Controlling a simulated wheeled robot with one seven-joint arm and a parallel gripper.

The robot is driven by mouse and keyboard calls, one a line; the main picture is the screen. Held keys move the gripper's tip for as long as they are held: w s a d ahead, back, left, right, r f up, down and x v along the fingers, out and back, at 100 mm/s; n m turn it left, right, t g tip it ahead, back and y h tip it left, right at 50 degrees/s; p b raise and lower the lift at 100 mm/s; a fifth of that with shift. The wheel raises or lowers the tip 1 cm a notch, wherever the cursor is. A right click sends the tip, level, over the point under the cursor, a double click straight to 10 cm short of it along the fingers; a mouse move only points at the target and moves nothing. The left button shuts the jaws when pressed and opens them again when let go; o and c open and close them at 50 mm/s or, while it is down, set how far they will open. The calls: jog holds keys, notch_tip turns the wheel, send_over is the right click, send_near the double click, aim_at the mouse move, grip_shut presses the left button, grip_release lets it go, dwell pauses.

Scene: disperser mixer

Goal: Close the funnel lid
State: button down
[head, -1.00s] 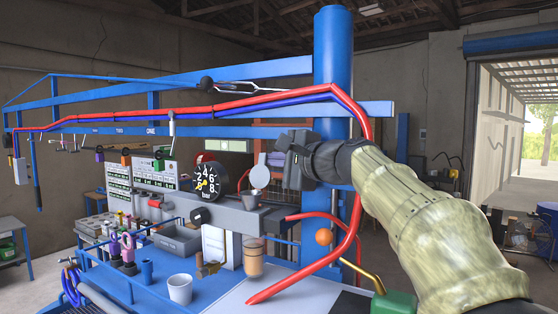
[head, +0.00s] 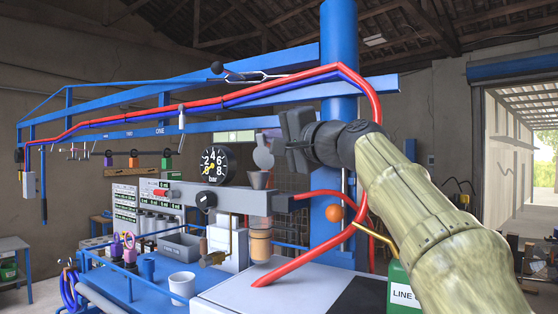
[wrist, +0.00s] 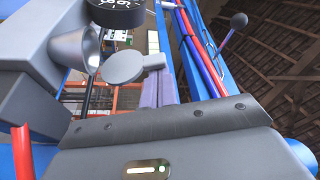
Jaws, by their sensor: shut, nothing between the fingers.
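The grey funnel (head: 258,180) sits on the grey beam to the right of the round pressure gauge. Its round lid (head: 264,157) stands raised, above and apart from the funnel mouth. In the wrist view, the funnel (wrist: 86,45) opens toward the lid disc (wrist: 124,67), whose tab points right. My gripper (head: 272,134) is just above and right of the lid, shut and empty. The wrist view shows its fingers (wrist: 160,84) close beside the lid's tab; I cannot tell whether they touch it.
The gauge (head: 213,164) is left of the lid. A white cup (head: 182,285) stands on the blue bench below. There is open air above the funnel.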

jog(key=shift+s+a+f+n+y+b, duration=0.25)
jog(key=shift+s+n+b, duration=0.1)
jog(key=shift+n+b, duration=0.3)
jog(key=shift+s+a+f+n+y+b, duration=0.2)
jog(key=shift+s+n+b, duration=0.1)
jog(key=shift+n+b, duration=0.3)
jog(key=shift+s+a+f+b, duration=0.35)
jog(key=shift+s+b, duration=0.25)
jog(key=shift+b, duration=0.55)
jog(key=shift+n+y, duration=0.25)
jog(key=shift+n, duration=0.5)
jog(key=f+b, duration=0.1)
jog(key=b, duration=0.1)
jog(key=s+a+f+b, duration=0.1)
jog(key=s+f+b, duration=0.1)
jog(key=b, duration=0.1)
jog(key=shift+a+f+b, duration=0.35)
jog(key=shift+f, duration=0.25)
